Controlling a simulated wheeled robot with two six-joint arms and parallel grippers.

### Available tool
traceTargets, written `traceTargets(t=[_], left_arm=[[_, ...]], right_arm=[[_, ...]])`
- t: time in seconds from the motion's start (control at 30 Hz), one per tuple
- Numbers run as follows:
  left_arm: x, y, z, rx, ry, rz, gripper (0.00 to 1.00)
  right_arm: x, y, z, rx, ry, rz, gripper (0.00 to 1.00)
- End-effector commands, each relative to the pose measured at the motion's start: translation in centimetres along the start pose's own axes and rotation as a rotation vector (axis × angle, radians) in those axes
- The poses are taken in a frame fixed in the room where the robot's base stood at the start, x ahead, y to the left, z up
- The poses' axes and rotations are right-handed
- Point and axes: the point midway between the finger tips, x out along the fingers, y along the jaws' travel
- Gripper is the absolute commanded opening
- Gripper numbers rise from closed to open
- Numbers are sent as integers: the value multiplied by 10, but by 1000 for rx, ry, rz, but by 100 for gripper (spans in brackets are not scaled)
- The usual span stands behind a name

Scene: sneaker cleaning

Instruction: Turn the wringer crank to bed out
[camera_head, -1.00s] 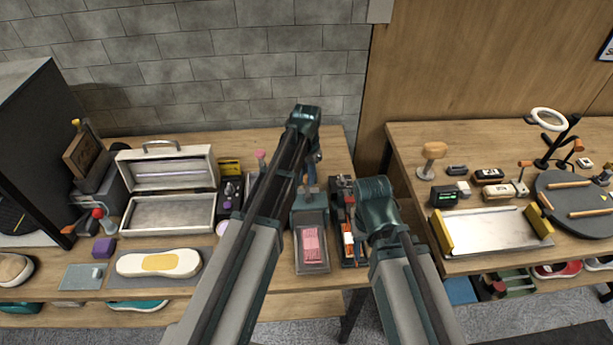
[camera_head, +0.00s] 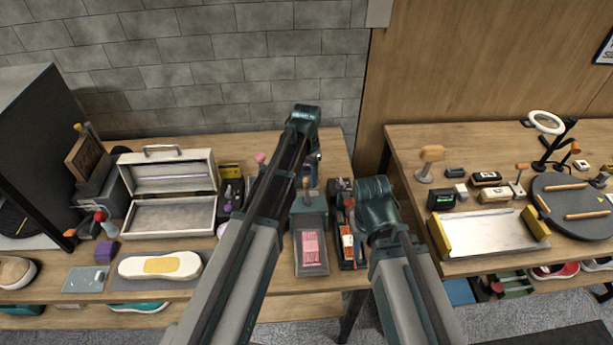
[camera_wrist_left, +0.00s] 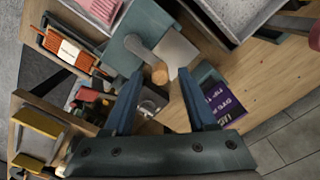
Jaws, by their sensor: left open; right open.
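The wringer (camera_head: 309,209) is a teal-grey box on the left table with a flat bed (camera_head: 312,270) at its front. A pink striped piece (camera_head: 312,247) lies on the bed. In the left wrist view the wringer (camera_wrist_left: 128,47) carries a grey crank arm (camera_wrist_left: 143,53) ending in a round wooden knob (camera_wrist_left: 159,74). My left gripper (camera_wrist_left: 161,80) is open, its blue fingertips on either side of the knob in the picture; I cannot tell the depth or any contact. In the head view my left arm partly hides this gripper (camera_head: 313,170). My right gripper does not show.
A caddy of tools (camera_head: 348,235) stands close right of the wringer. An open metal case (camera_head: 168,215) and a purple box (camera_wrist_left: 222,102) stand to its left. My right arm lies near the gap between the tables. A metal tray (camera_head: 488,233) is on the right table.

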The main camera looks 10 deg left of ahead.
Motion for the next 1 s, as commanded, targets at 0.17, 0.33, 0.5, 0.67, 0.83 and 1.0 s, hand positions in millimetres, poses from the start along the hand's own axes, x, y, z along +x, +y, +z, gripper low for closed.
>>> traceTargets(t=[0.17, 0.33, 0.5, 0.67, 0.83, 1.0], left_arm=[[-31, 0, 0, 0, 0, 0, 57], [-58, 0, 0, 0, 0, 0, 57], [-84, 0, 0, 0, 0, 0, 57], [-108, 0, 0, 1, 0, 0, 57], [-121, 0, 0, 1, 0, 0, 57], [-122, 0, 0, 1, 0, 0, 57]], right_arm=[[-31, 3, 2, 0, 0, 0, 50], [-58, 5, 3, 4, 0, -1, 50], [-84, 8, 5, 10, 0, -2, 50], [-107, 10, 6, 14, 0, -3, 50], [-120, 11, 7, 13, -1, -3, 50], [-121, 11, 7, 13, -1, -3, 50]])
